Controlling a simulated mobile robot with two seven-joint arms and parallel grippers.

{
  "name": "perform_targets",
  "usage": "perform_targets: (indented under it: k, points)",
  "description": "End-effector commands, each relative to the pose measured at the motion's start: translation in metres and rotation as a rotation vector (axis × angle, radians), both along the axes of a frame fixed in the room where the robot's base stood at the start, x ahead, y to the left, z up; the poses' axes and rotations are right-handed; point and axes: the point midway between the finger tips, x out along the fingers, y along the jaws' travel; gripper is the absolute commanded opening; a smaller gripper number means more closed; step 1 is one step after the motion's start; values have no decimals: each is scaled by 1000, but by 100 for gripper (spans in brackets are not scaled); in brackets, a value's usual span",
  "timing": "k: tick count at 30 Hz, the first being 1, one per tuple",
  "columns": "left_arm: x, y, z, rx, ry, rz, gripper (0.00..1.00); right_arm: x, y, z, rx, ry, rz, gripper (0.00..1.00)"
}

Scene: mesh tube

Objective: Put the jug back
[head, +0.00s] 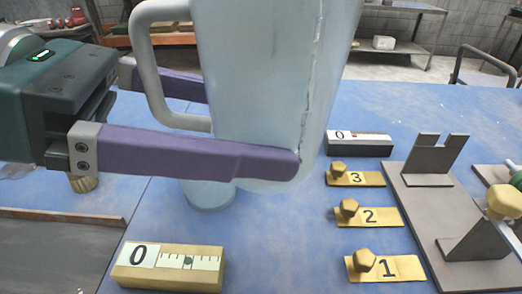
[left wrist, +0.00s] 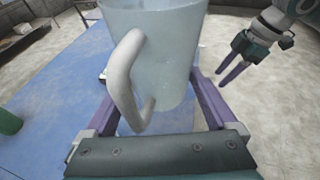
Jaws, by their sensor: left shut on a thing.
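The jug (head: 265,70) is a large pale, translucent blue vessel with a thick handle (head: 150,65) on its left side. It is upright, and its top is cut off in the head view. My left gripper (head: 255,130) has its purple fingers on either side of the jug's lower body and is shut on it. The jug also shows in the left wrist view (left wrist: 170,60), handle toward the wrist. A pale round pad or base (head: 208,197) shows partly behind the near finger, below the jug. My right gripper (left wrist: 230,72) shows in the left wrist view, apart from the jug, fingers spread and empty.
A block marked 0 (head: 168,268) lies at the front, another 0 block (head: 360,145) behind right. Brass plates 3 (head: 356,179), 2 (head: 368,217) and 1 (head: 386,269) line the right. A grey fixture (head: 412,205) stands beyond them. Blue tabletop is bare in the middle front.

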Motion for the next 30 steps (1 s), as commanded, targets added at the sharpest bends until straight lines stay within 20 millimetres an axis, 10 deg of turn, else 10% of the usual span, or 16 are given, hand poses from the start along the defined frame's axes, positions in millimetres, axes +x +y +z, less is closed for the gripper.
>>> perform_targets:
  k: [9, 30]
  points:
    - [0, 0, -91, -2, 2, 2, 13, 0, 1, -33, 5, 1, -2, 50]
    - [0, 0, -154, 0, -2, 0, 13, 0, 0, -55, -2, 0, 2, 50]
